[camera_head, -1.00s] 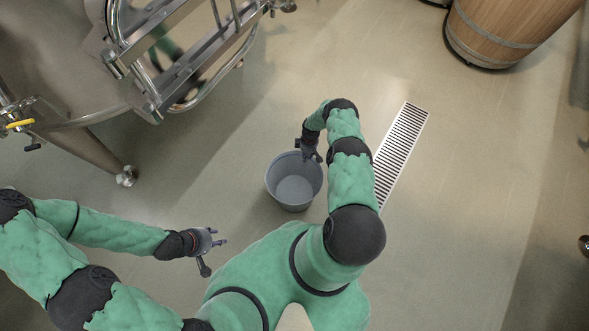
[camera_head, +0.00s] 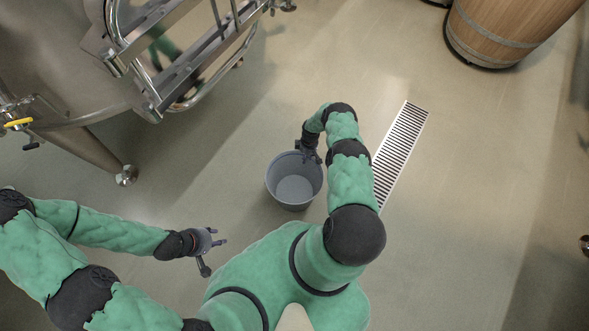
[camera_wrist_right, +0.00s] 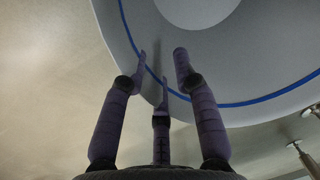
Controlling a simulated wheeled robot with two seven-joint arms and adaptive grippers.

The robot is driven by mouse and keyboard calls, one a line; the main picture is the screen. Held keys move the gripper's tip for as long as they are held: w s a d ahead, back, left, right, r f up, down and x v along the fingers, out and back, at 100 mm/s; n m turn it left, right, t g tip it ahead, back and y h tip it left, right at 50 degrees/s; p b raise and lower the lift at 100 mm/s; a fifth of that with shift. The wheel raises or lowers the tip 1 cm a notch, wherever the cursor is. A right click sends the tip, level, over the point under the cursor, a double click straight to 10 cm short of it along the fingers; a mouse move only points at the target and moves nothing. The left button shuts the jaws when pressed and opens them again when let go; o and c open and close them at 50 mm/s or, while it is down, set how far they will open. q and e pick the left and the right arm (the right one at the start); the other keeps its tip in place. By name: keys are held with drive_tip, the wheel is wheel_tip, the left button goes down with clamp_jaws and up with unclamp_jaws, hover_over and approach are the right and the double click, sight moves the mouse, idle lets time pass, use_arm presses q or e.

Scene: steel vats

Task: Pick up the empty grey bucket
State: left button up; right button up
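The grey bucket (camera_head: 294,190) stands upright on the floor near the middle of the head view, and its inside looks empty. In the right wrist view the bucket (camera_wrist_right: 245,60) fills the upper right, with a blue line along its rim. My right gripper (camera_head: 311,157) is at the bucket's far rim, to the right of its middle. In the right wrist view its three fingers (camera_wrist_right: 162,68) are apart, with the tips over the rim and inner wall. I cannot tell whether they touch it. My left gripper (camera_head: 216,252) is open and empty, left of and nearer than the bucket.
A steel vat (camera_head: 60,60) with a metal frame and a leg (camera_head: 100,155) stands at the upper left. A floor drain grate (camera_head: 400,145) lies right of the bucket. A wooden barrel (camera_head: 505,30) stands at the upper right. The floor around the bucket is otherwise clear.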

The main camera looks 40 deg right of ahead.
clamp_jaws()
drive_tip(key=shift+r, duration=0.1)
idle(0.3)
